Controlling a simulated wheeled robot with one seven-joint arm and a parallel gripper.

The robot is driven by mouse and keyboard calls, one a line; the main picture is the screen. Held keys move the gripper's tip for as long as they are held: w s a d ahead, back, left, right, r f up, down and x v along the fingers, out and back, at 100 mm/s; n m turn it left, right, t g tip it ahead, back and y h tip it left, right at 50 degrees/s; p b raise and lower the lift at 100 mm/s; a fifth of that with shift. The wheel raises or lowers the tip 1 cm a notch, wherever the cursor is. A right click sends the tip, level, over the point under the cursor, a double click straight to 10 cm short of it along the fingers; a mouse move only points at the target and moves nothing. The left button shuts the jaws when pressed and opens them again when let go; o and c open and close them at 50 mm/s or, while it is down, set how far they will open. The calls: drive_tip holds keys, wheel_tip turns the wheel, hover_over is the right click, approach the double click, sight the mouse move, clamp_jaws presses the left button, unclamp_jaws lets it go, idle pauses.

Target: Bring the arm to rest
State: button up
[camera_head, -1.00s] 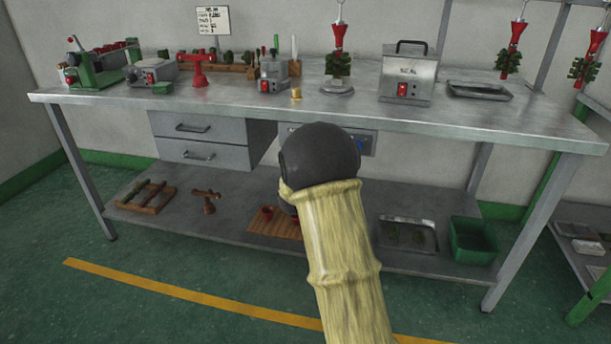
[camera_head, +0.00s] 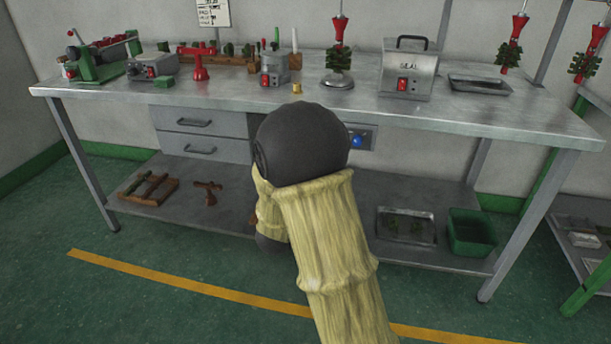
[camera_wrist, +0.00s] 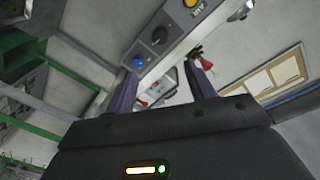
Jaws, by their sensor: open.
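My gripper (camera_wrist: 160,95) shows in the wrist view, its two dark purple-grey fingers wide apart with nothing between them. Beyond the fingers are a grey panel (camera_wrist: 173,22) with knobs and buttons, and a small red thing that I cannot make out. In the head view my arm, with a yellowish sleeve and a dark round joint, rises in front of the workbench (camera_head: 420,110). The gripper itself is hidden behind my arm in that view.
The bench top holds a green machine (camera_head: 100,58), a red stand (camera_head: 194,64), a SEAL box (camera_head: 407,72) and a tray (camera_head: 480,86). The lower shelf holds a wooden rack (camera_head: 148,190), a metal tray (camera_head: 406,226) and a green bin (camera_head: 471,232). Green floor lies clear in front.

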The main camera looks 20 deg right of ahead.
drive_tip(key=shift+w+a, duration=0.1)
drive_tip(key=s+a+f+n+g+y+p, duration=0.1)
drive_tip(key=s+a+f+n+g+y, duration=0.3)
drive_tip(key=s+a+f+n+y, duration=0.45)
drive_tip(key=s+n+g+y, duration=0.3)
drive_tip(key=s+n+g, duration=0.35)
drive_tip(key=s, duration=0.85)
wheel_tip(320, 180, up, 39)
drive_tip(key=g+p, duration=0.1)
drive_tip(key=p, duration=3.7)
drive_tip(key=shift+s+a+p, duration=0.15)
drive_tip(key=shift+a+p, duration=0.2)
drive_tip(key=shift+a, duration=0.05)
drive_tip(key=shift+f+h, duration=0.15)
drive_tip(key=shift+h, duration=0.1)
